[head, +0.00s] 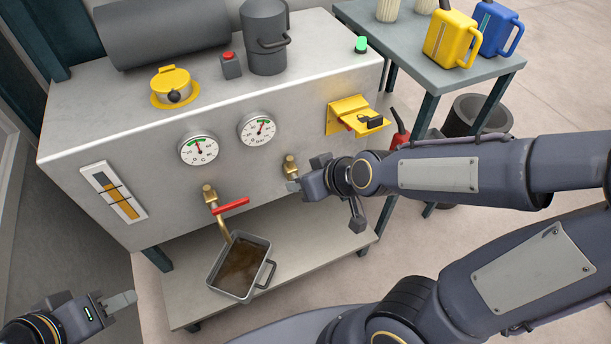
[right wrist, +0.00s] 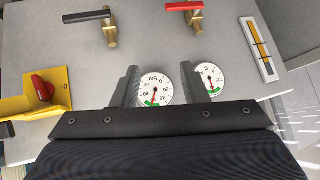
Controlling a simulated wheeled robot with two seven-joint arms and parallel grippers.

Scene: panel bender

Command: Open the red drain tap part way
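The red drain tap (head: 231,204) has a brass body and spout at the lower front of the grey machine. Its red lever lies about level, pointing right. In the right wrist view, which is upside down, the red lever (right wrist: 184,6) shows at the top edge. Below the spout stands a grey metal pan (head: 269,243) holding brown liquid. My right gripper (head: 306,174) is in front of the machine, right of the red tap and clear of it. Its fingers (right wrist: 160,72) are apart with nothing between. My left gripper (head: 108,303) is at the lower left, away from the machine, its finger gap unclear.
A second brass tap (head: 290,165) is close to my right gripper; its black lever (right wrist: 86,16) shows in the right wrist view. Two gauges (head: 199,149) sit above the taps. A yellow bracket (head: 350,112) with a red knob (right wrist: 42,87) juts out right. The lower shelf (head: 320,240) is bare at right.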

